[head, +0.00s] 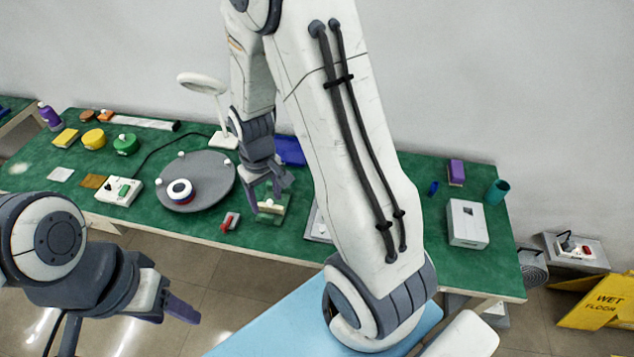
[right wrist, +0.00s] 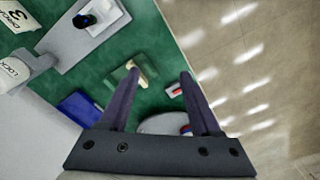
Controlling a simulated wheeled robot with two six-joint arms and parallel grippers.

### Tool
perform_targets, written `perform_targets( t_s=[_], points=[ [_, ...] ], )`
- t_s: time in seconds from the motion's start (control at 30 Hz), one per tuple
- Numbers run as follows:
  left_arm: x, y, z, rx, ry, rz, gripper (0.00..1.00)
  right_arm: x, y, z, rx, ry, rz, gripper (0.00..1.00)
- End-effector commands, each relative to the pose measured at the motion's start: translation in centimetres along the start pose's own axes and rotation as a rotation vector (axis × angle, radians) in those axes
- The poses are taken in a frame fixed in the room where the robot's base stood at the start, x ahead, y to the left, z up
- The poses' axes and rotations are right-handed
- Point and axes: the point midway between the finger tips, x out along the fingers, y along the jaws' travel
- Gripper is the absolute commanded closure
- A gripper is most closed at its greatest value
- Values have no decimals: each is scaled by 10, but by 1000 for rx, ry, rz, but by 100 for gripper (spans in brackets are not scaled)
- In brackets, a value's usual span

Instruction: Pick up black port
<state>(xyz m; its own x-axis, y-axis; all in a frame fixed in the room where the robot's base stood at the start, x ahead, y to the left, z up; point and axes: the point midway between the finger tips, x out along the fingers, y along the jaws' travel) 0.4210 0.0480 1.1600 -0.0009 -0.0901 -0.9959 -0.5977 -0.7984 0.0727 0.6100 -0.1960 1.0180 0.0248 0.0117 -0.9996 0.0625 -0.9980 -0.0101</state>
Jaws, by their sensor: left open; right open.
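I cannot single out a black port for certain. In the right wrist view, a small white block with a black top part (right wrist: 84,20) sits on a grey plate (right wrist: 65,40) at the upper left. In the head view, my right gripper (head: 264,190) points down just above that green block (head: 271,207). My right arm hides much of the grey plate. My left gripper (head: 172,300) is in front of the table, with nothing visible in it.
A round grey turntable (head: 207,193) carries a ringed white part (head: 179,190). A red-and-white switch (head: 230,221) lies near the green table's (head: 270,235) front edge. A blue bin (head: 290,151) stands behind; a white box (head: 467,224) stands at right.

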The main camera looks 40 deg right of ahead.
Motion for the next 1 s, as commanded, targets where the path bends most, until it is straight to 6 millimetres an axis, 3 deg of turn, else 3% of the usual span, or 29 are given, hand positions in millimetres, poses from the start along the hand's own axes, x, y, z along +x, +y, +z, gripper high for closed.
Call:
perform_targets(
  t_s=[0.03,0.1,0.2,0.3,0.5,0.87,1.0],
  points=[
    [-32,2,-2,1,0,0,46,-4,34,0,79,-19,3,36],
    [-49,4,-3,1,0,0,46,9,71,1,155,-22,7,36],
    [-67,5,-4,2,0,0,46,28,112,11,241,-24,11,36],
    [-77,6,-4,2,0,0,46,42,138,23,299,-25,13,36],
    [-85,6,-4,3,0,0,46,64,155,34,338,-27,14,36],
    [-93,7,-5,4,0,0,46,108,155,35,338,-26,15,36],
    [-84,6,-4,4,0,0,46,121,157,36,337,-25,15,36]
  ],
)
